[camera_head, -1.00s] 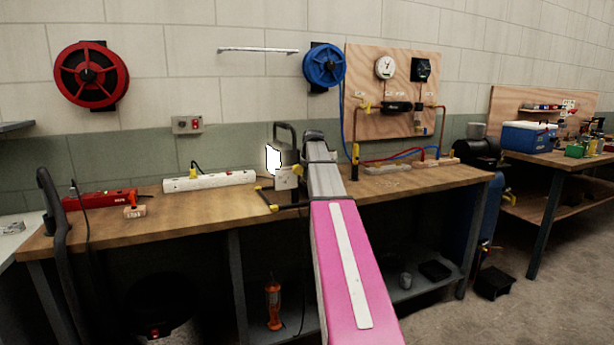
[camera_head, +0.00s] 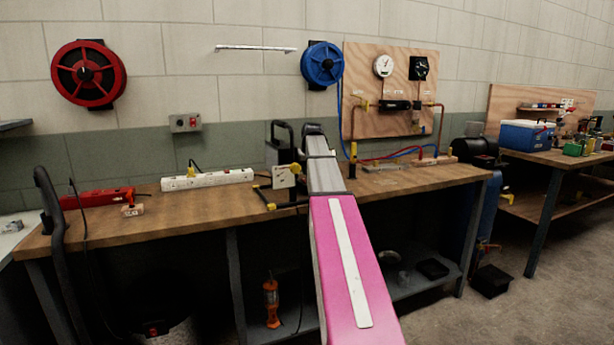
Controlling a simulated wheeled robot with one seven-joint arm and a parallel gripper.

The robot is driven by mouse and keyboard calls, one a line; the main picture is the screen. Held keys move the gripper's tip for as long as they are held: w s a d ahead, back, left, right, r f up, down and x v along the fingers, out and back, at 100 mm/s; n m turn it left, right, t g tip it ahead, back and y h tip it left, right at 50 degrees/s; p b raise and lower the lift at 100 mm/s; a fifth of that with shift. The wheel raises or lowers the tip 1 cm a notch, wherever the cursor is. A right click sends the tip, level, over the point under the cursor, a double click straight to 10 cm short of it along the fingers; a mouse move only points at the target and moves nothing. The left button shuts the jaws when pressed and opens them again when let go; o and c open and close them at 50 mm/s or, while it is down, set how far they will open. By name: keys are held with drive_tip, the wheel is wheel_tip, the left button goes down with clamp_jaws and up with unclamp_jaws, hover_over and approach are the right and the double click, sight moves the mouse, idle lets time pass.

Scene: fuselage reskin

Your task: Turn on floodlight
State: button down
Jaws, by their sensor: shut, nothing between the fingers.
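The floodlight (camera_head: 278,150) stands on the wooden workbench, left of my arm. It has a dark frame with a handle, a pale box (camera_head: 285,176) on its near side and a stand with yellow-capped feet. Its panel is dark, with no glow. My arm reaches over the bench just right of it. My gripper (camera_head: 298,168) is shut and empty, close to the right edge of the pale box. My arm largely hides the gripper, and I cannot tell whether it touches the box.
A white power strip (camera_head: 208,180) and a red tool (camera_head: 97,198) lie on the workbench (camera_head: 190,215) to the left. Pipes and red and blue hoses are to the right. An orange lamp (camera_head: 271,303) stands below.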

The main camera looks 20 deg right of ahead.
drive_tip(key=v, duration=1.1)
drive_tip(key=shift+w+r, duration=0.25)
drive_tip(key=shift+r, duration=0.2)
drive_tip(key=shift+d, duration=0.1)
drive_tip(key=shift+w+r, duration=0.25)
drive_tip(key=shift+w, duration=0.15)
drive_tip(key=shift+f, duration=0.1)
drive_tip(key=x, duration=1.3)
drive_tip(key=shift+s+f, duration=0.25)
drive_tip(key=shift+f, duration=0.2)
drive_tip(key=shift+f, duration=0.1)
